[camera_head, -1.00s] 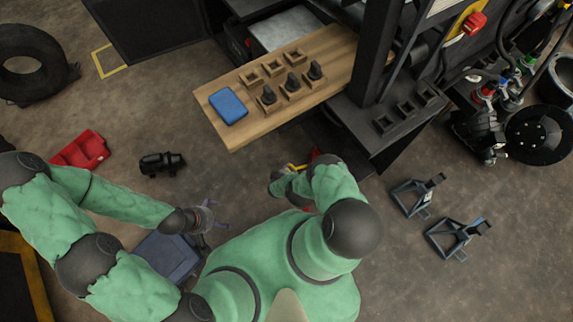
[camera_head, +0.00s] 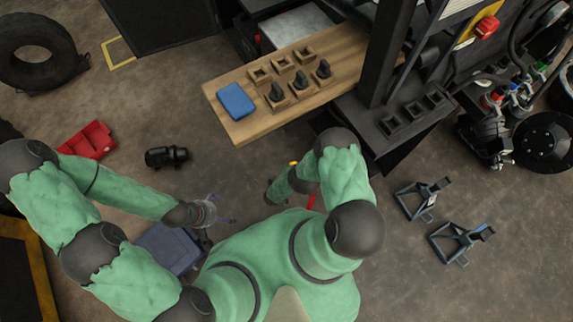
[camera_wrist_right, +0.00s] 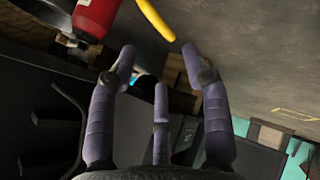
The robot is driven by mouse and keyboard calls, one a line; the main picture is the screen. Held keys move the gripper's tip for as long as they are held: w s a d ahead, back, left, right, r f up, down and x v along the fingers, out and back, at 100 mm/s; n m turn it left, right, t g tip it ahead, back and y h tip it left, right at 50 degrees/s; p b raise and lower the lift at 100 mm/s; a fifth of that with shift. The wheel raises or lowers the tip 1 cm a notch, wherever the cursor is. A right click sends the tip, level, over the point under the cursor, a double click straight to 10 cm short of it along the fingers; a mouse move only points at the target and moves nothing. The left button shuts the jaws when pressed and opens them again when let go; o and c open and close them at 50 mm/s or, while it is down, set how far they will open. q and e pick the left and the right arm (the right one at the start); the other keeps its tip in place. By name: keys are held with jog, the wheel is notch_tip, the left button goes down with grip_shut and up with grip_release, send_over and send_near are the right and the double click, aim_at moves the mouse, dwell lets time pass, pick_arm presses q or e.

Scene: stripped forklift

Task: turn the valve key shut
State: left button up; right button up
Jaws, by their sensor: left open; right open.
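I cannot tell for certain which thing is the valve key. A red knob-like piece (camera_head: 486,27) sits on a yellow plate at the upper right in the head view. A yellow bar (camera_wrist_right: 155,20) and a red rounded body (camera_wrist_right: 95,15) show at the top of the right wrist view, beyond my fingertips. My right gripper (camera_wrist_right: 158,72) is open there, with nothing between its fingers; in the head view my arm hides it. My left gripper (camera_head: 222,210) is open and empty over the floor at lower left, near a blue-grey case.
A wooden board (camera_head: 240,130) holds a blue box (camera_head: 236,101) and several square sockets, some with black knobs. Two jack stands (camera_head: 422,198) stand on the floor at right. Red tray (camera_head: 88,141), black cylinder (camera_head: 167,157) and tyre (camera_head: 38,52) lie at left. Coloured fittings (camera_head: 495,98) cluster far right.

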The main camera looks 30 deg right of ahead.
jog(key=shift+v, duration=1.05)
jog(key=shift+r, duration=0.1)
notch_tip(320, 180, up, 15)
jog(key=p, duration=1.1)
jog(key=shift+s, duration=0.1)
